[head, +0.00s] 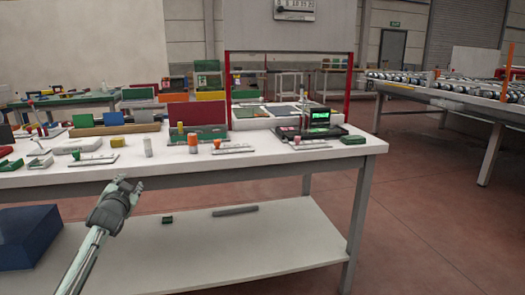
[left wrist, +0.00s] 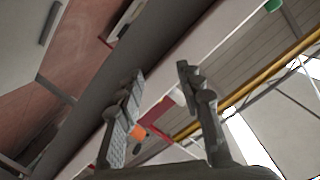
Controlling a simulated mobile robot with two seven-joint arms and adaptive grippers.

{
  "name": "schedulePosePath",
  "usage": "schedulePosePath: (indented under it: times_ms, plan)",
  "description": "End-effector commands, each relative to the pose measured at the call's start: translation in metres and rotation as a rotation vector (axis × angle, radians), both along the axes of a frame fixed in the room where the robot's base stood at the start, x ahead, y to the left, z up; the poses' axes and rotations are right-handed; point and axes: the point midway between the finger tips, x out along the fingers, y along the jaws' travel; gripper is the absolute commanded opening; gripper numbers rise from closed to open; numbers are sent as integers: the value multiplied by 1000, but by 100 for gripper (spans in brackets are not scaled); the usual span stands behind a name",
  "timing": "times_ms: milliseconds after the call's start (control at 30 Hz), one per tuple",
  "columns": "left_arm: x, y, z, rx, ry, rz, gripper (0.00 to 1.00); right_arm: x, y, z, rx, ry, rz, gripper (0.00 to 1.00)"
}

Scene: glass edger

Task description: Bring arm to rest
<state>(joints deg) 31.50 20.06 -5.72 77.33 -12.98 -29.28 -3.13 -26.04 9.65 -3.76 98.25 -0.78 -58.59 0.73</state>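My left gripper (head: 128,186) is in front of the white workbench (head: 250,155), just below the height of its top at the near edge. In the left wrist view its two fingers (left wrist: 160,90) stand apart with nothing between them, so it is open and empty. My left arm comes up from the bottom left in the head view. My right gripper does not show in either view.
The bench top holds several small items, among them an orange-capped piece (head: 193,143) and a scale with a green display (head: 320,119). A blue box (head: 30,237) stands at the lower left. A lower shelf (head: 200,245) lies below the gripper. A roller table (head: 450,95) stands right; floor between is clear.

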Motion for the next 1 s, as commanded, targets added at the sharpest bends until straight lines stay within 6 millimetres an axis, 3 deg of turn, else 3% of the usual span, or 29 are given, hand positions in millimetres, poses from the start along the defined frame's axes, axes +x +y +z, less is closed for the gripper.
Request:
schedulePosePath:
  times_ms: [100,267,567,667,767,900,1000]
  plan:
    - [-15,11,-49,-146,180,87,37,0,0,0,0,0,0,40]
    - [-46,11,-105,-309,408,179,37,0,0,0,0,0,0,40]
    - [-121,-23,-220,-339,583,172,37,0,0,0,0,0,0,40]
    - [-158,-37,-264,-347,647,166,37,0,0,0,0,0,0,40]
    - [-207,-53,-311,-359,723,161,37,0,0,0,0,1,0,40]
    - [-292,-78,-373,-382,842,157,37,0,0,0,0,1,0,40]
    - [-356,-94,-408,-402,923,158,37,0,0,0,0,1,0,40]
